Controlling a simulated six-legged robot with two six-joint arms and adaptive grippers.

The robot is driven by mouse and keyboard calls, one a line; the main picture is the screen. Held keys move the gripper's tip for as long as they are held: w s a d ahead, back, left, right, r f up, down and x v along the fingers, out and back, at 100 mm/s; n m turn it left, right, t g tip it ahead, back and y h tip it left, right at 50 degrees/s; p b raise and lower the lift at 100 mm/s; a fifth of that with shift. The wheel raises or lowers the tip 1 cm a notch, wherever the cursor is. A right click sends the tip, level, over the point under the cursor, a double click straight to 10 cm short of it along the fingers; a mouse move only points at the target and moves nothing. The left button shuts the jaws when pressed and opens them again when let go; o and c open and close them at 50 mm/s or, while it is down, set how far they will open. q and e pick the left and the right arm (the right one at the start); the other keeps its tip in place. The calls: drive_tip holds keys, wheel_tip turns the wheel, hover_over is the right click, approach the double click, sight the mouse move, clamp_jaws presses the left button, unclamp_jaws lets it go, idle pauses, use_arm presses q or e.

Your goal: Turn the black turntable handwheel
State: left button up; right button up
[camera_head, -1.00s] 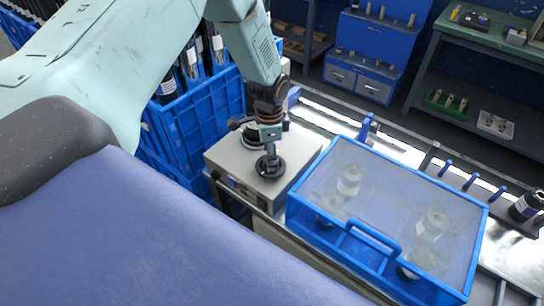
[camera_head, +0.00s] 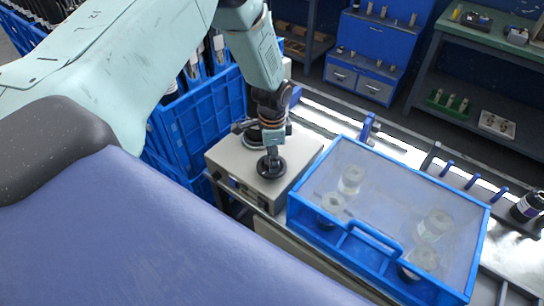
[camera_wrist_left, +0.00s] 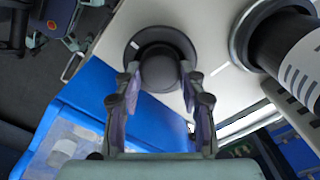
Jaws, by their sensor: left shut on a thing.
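The black turntable handwheel (camera_head: 271,168) is a round disc with a raised knob, on the top face of a pale grey box-shaped unit (camera_head: 229,158). My left gripper (camera_head: 272,155) points down onto it from above. In the left wrist view, the gripper's two fingers (camera_wrist_left: 158,76) are shut on the knob of the handwheel (camera_wrist_left: 178,42), one finger on each side. A white mark shows near the disc's edge there. The fingers hide part of the knob. My right gripper is not in view.
A blue-framed case with a clear lid (camera_head: 347,143) and several jars inside stands close to the right of the unit. Blue crates (camera_head: 205,112) with dark bottles stand behind and left. A large black cylinder (camera_wrist_left: 285,45) stands beside the handwheel in the wrist view.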

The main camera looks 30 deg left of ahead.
use_arm(q)
drive_tip(key=shift+c, duration=0.7)
drive_tip(key=shift+n, duration=0.3)
drive_tip(key=n+p, duration=0.1)
drive_tip(key=n, duration=0.3)
drive_tip(key=shift+n+p, duration=0.3)
drive_tip(key=shift+p, duration=0.05)
drive_tip(key=n+p, duration=0.1)
drive_tip(key=n, duration=0.4)
drive_tip(key=shift+s+p, duration=0.1)
drive_tip(key=shift+p, duration=0.2)
drive_tip(key=shift+f+n, duration=0.1)
drive_tip(key=shift+n, duration=0.2)
drive_tip(key=o, duration=1.1)
drive_tip(key=shift+o, duration=0.2)
